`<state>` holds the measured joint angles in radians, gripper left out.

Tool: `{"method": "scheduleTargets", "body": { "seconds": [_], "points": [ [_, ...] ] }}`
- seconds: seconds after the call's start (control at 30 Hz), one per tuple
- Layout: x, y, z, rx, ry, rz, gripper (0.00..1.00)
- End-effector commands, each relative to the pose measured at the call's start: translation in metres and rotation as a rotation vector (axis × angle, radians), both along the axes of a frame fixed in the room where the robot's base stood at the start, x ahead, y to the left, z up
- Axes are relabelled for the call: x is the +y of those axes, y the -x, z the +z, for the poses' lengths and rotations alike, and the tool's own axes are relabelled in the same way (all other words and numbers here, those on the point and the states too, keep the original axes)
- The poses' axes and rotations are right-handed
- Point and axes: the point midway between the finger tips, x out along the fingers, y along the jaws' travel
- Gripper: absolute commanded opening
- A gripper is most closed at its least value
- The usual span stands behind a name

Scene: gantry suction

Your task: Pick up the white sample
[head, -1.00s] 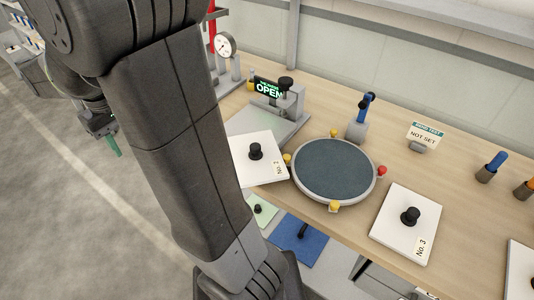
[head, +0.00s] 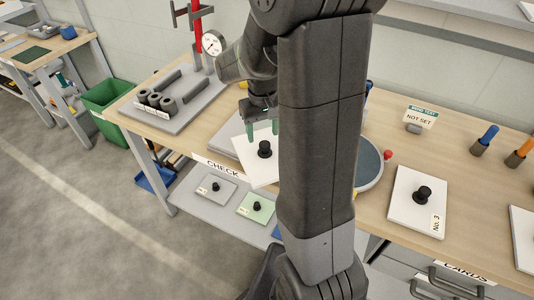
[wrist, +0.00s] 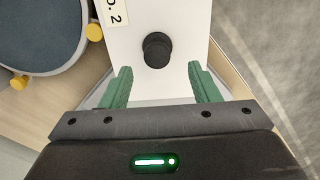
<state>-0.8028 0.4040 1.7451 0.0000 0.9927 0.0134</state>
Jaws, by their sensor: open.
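A white square sample plate (head: 262,174) labelled No. 2, with a black knob (head: 264,149) in its middle, lies at the bench's front edge and seems to overhang it. It also fills the upper middle of the wrist view (wrist: 190,25), with its knob (wrist: 157,50) between and just beyond the fingertips. My gripper (head: 262,128) is open and empty at the plate's far side; its green fingers also show in the wrist view (wrist: 160,72). Whether they touch the plate I cannot tell. Another white plate (head: 405,211), No. 3, lies farther right.
A round dark turntable (head: 369,165) is partly hidden behind my arm; yellow knobs (wrist: 95,32) sit on its rim. A grey rack (head: 205,98) with dark cylinders stands at left. A lower shelf (head: 187,203) holds more plates. Blue and orange-handled tools (head: 487,138) stand at right.

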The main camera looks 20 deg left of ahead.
Motion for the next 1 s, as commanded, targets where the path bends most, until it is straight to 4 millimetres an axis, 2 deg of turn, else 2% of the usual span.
{"method": "scheduleTargets", "body": {
  "seconds": [0.17,0.4,0.5,0.77,0.83,1.0],
  "points": [
    [-0.001,0.0,-0.011,0.001,0.001,0.0,0.56],
    [-0.006,0.001,-0.046,0.003,0.003,0.0,0.56],
    [-0.006,0.0,-0.054,0.001,0.001,0.0,0.56],
    [-0.005,0.0,-0.057,0.0,0.0,0.0,0.56],
    [-0.005,0.0,-0.057,0.0,0.0,0.0,0.48],
    [-0.006,0.0,-0.057,0.0,0.0,0.0,0.14]
  ]
}}
